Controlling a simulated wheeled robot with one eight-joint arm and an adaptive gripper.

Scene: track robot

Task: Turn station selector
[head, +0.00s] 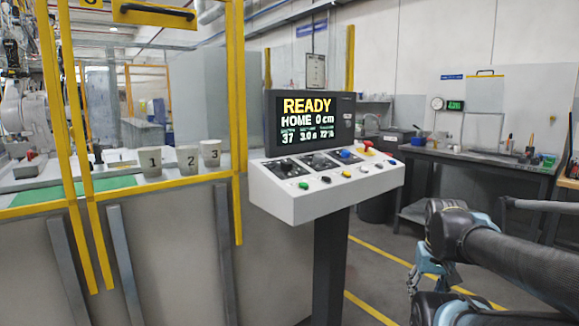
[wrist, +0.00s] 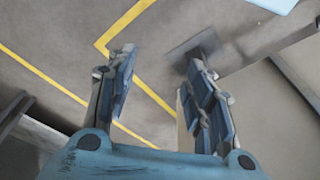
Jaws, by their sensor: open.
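A white control console (head: 330,198) stands on a dark post in the middle of the head view. Its sloped top carries black knobs, one at the left (head: 287,166) and one further right (head: 319,159), plus a blue knob (head: 346,155). I cannot tell which knob is the station selector, and their markings are too small to read. The screen (head: 312,121) above reads READY, HOME 0 cm. My gripper (wrist: 162,62) is open and empty in the wrist view, pointing down over the floor. In the head view it is low, right of the console and apart from it, partly hidden by my arm.
Several coloured buttons and a red knob on a yellow base (head: 367,148) share the console top. A yellow-framed fence (head: 240,130) and numbered cups (head: 149,161) stand at the left. A workbench (head: 480,160) is at the back right. Yellow lines cross the floor.

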